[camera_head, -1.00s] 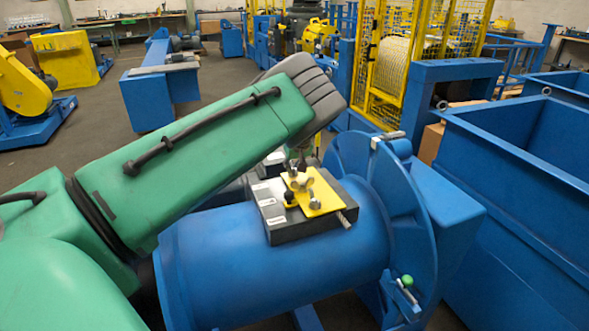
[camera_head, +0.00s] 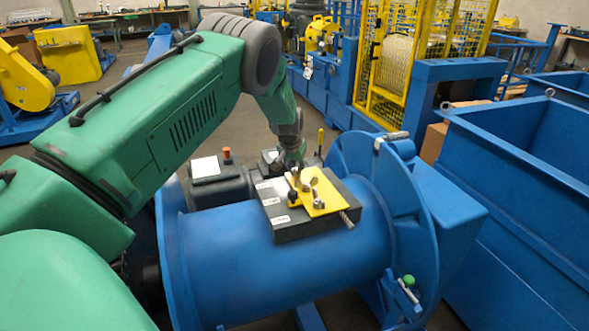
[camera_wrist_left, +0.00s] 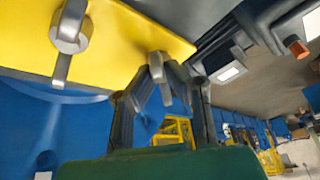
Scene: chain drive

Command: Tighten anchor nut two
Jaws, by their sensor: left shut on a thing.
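A yellow plate (camera_head: 327,197) sits on a dark block (camera_head: 300,229) on top of the blue drum (camera_head: 290,265). It carries silver wing nuts; one stands free near its front edge (camera_head: 318,200), and a free one also shows in the left wrist view (camera_wrist_left: 70,28). My left gripper (camera_head: 295,174) reaches down at the plate's far left corner. In the left wrist view its fingers (camera_wrist_left: 160,80) are shut on a silver wing nut (camera_wrist_left: 166,72) at the plate's edge. The fingers partly hide that nut. I cannot read which nut is number two. My right gripper is out of view.
A grey housing with an orange-topped knob (camera_head: 227,155) stands behind the drum. The drum's blue flange (camera_head: 385,190) rises to the right of the block. A large blue bin (camera_head: 530,190) fills the right side. White labels (camera_head: 281,219) mark the block's left side.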

